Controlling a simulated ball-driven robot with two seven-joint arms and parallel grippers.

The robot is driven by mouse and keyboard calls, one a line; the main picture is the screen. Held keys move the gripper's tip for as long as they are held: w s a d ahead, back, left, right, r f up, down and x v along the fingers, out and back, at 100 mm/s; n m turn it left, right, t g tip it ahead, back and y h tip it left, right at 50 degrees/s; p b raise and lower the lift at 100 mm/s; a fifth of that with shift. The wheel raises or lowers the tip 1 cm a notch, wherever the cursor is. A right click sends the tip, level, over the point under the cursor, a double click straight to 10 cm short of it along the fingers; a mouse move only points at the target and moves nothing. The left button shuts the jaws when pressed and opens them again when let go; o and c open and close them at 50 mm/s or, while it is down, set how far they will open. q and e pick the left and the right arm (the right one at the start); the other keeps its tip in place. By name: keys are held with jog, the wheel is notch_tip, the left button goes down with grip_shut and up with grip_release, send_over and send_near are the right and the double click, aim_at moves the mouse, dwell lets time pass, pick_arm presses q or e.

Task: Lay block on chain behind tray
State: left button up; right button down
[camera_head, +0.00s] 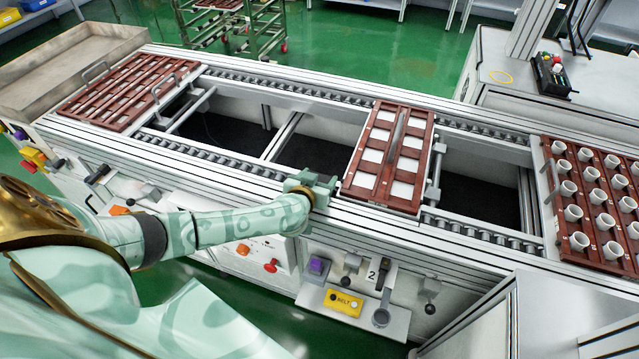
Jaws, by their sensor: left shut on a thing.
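My left gripper (316,188) is at the front roller chain (218,159), close beside the left edge of the middle tray (381,203). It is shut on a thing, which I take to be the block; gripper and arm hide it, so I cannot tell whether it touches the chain. The middle tray is dark red-brown with pale square cells and lies across both chains. My right gripper is not in view.
An empty tray (108,118) lies at the left end; a tray of white cups (549,190) is at the right. The rear chain (290,92) runs behind open dark gaps. A panel with a yellow box (343,302) and levers fronts the conveyor.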

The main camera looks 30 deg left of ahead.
pick_arm(q)
jog(key=shift+f, duration=0.25)
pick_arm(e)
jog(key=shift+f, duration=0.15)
pick_arm(q)
jog(key=o, duration=1)
jog(key=shift+s+r+p, duration=0.15)
jog(key=shift+r+p, duration=0.1)
jog(key=shift+p, duration=0.05)
jog(key=p+v, duration=0.5)
jog(key=v, duration=0.5)
jog(key=shift+s+d, duration=0.1)
jog(key=shift+s, duration=0.05)
jog(key=shift+s+d+r, duration=0.15)
jog(key=shift+s, duration=0.5)
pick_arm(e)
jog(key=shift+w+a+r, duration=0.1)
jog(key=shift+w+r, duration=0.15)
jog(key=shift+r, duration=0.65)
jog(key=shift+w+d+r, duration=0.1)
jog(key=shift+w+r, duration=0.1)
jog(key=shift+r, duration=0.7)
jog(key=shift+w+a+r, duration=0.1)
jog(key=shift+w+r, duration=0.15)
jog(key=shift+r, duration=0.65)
